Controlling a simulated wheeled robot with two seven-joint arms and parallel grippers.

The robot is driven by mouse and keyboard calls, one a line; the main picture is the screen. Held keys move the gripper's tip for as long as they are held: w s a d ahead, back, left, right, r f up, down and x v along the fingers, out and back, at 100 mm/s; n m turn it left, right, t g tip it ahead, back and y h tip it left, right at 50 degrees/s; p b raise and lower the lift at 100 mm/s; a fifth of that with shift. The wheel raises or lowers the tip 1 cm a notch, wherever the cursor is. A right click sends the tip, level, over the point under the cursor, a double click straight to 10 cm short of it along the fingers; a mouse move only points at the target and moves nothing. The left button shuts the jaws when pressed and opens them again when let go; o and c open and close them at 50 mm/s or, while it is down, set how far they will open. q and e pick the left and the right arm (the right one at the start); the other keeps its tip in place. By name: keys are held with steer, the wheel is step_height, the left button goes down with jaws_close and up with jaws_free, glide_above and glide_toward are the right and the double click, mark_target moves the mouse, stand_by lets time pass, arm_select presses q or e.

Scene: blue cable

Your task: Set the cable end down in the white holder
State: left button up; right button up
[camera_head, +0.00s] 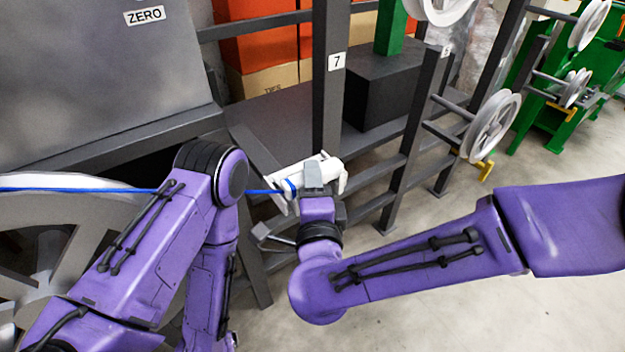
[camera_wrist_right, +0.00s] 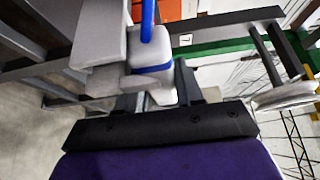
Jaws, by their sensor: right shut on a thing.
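The blue cable (camera_head: 262,191) runs in from the left edge, passes behind my left arm and reaches my right gripper (camera_head: 316,178). In the right wrist view, the cable (camera_wrist_right: 147,22) enters a pale cable end with a blue band (camera_wrist_right: 151,67). My right gripper is shut on this cable end; its fingers partly hide it. A white piece (camera_head: 333,168), apparently the white holder, shows directly behind the gripper in the head view. Whether the cable end touches it is hidden. My left arm crosses the left side; its gripper is out of view.
A dark metal frame with a post marked 7 (camera_head: 332,75) stands close behind the right gripper. A large grey spool (camera_head: 60,215) is at left. White reels (camera_head: 491,126) hang on the rack at right.

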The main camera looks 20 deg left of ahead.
steer(key=shift+f, duration=0.35)
steer(key=o, duration=1.1)
